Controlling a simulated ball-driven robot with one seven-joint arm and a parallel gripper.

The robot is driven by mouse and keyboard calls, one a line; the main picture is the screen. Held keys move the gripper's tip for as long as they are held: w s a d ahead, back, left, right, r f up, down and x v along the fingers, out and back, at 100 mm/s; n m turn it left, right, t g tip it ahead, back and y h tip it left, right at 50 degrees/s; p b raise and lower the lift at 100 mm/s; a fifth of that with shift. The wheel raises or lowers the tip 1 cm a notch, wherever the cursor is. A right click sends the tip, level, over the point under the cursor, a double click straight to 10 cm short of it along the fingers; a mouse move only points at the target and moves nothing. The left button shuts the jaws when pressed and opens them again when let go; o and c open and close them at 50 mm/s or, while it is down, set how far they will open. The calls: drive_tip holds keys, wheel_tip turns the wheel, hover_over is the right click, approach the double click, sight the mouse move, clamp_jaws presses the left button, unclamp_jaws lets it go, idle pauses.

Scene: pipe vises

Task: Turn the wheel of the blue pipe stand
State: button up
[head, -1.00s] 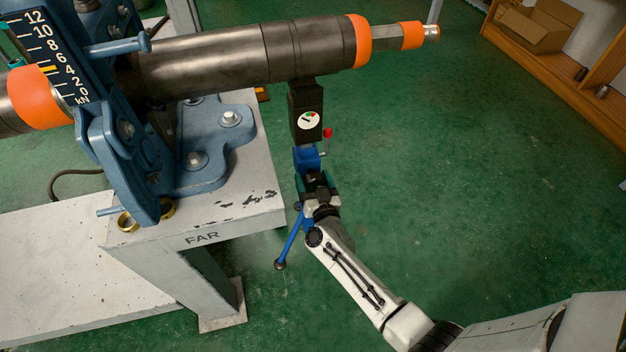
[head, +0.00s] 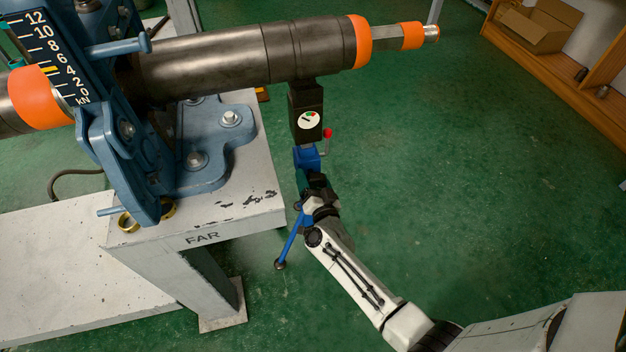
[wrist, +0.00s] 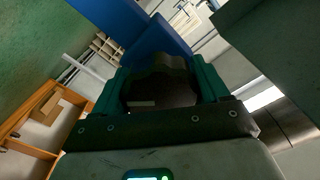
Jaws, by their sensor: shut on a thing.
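The blue pipe stand (head: 307,158) stands under the free end of the steel pipe (head: 240,55). Its black head (head: 306,105) carries a small round dial and reaches the pipe's underside. A blue leg (head: 290,243) slants down to the floor. My gripper (head: 316,183) is at the stand's column, just below the blue block. In the wrist view its teal fingers (wrist: 165,88) are shut on a dark, lobed wheel (wrist: 162,72), with the stand's blue body (wrist: 125,25) just beyond. In the head view my gripper mostly hides the wheel.
A red-knobbed lever (head: 327,134) sticks out right of the stand. The white bench marked FAR (head: 235,226), bearing a blue vise (head: 205,155), is close on the left. Green floor is open to the right; a wooden shelf (head: 560,75) is at the far right.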

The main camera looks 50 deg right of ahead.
drive_tip(key=m, duration=0.3)
drive_tip(key=shift+m, duration=0.4)
drive_tip(key=m, duration=0.3)
drive_tip(key=shift+a+m+b, duration=0.1)
drive_tip(key=shift+m+b, duration=0.2)
drive_tip(key=shift+b, duration=0.1)
drive_tip(key=m, duration=0.3)
drive_tip(key=shift+m+b, duration=0.3)
drive_tip(key=shift+b, duration=0.05)
drive_tip(key=m, duration=0.3)
drive_tip(key=shift+m+b, duration=0.3)
drive_tip(key=shift+b, duration=0.1)
drive_tip(key=m+b, duration=0.1)
drive_tip(key=m, duration=0.2)
drive_tip(key=shift+m, duration=0.3)
drive_tip(key=m+b, duration=0.1)
drive_tip(key=m, duration=0.2)
drive_tip(key=shift+m, duration=0.4)
drive_tip(key=m+b, duration=0.1)
drive_tip(key=m, duration=0.3)
drive_tip(key=shift+r, duration=0.1)
drive_tip(key=shift+r+m+b, duration=0.1)
drive_tip(key=shift+m+b, duration=0.3)
drive_tip(key=shift+m, duration=1.4)
